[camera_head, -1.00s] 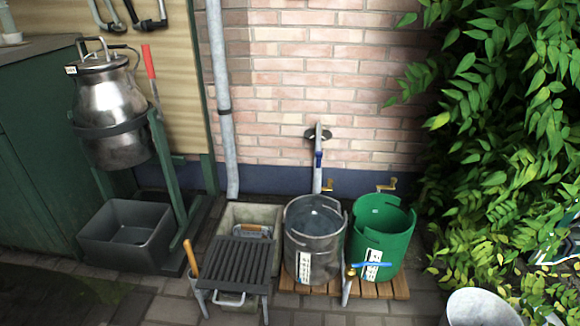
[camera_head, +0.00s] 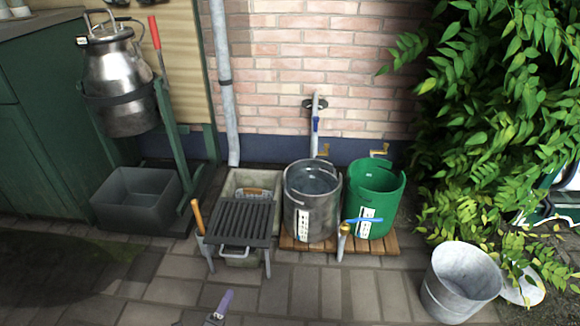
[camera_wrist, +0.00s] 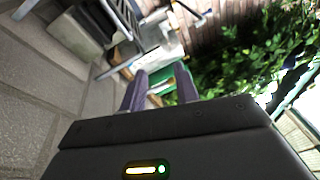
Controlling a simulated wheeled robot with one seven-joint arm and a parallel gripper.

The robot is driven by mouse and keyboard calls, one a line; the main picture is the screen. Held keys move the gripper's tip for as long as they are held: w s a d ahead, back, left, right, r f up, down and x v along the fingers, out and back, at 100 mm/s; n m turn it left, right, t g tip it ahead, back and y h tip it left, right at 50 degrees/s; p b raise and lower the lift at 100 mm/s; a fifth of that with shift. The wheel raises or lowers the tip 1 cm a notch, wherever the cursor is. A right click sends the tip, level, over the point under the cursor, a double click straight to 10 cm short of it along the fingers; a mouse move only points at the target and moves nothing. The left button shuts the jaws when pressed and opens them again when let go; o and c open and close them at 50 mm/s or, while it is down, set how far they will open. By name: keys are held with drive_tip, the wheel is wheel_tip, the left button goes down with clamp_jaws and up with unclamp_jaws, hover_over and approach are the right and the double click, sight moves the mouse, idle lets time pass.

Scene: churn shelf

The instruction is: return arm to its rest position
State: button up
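My gripper (camera_wrist: 158,84) shows in the wrist view as two purple fingers standing apart, with nothing held between them. The green bucket shows beyond the gap. In the head view, a purple fingertip of my gripper (camera_head: 222,305) shows at the bottom edge, in front of the grill stand and low over the paving. The rest of my arm is out of the head view.
A grill stand (camera_head: 238,218), a metal pot (camera_head: 310,225) and a green bucket (camera_head: 385,180) stand by the wall. A milk churn (camera_head: 125,70) hangs in a frame above a grey bin (camera_head: 135,210). A galvanised bucket (camera_head: 450,290) stands right. The front paving is clear.

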drive_tip(key=w+d+r+m+g+h+p, duration=0.1)
drive_tip(key=d+r+m+g+h+p, duration=0.1)
drive_tip(key=d+r+m+g, duration=0.8)
drive_tip(key=w+d+r+m+g+h+p, duration=0.2)
drive_tip(key=d+r+m+g, duration=0.4)
drive_tip(key=d+r+m, duration=0.65)
drive_tip(key=s+d+r+m+t+y+p, duration=0.1)
drive_tip(key=s+d+r+m+y+p, duration=0.1)
drive_tip(key=s+d+r+m+y, duration=0.3)
drive_tip(key=s+d+r+m+t+y+p, duration=0.2)
drive_tip(key=s+d+r+m+y, duration=0.3)
drive_tip(key=s+r+m, duration=0.6)
wheel_tip(320, 180, up, 7)
drive_tip(key=m, duration=0.8)
drive_tip(key=shift+s+d+m, duration=0.15)
drive_tip(key=shift+d+m, duration=0.15)
drive_tip(key=shift+m, duration=0.05)
drive_tip(key=shift+r, duration=0.1)
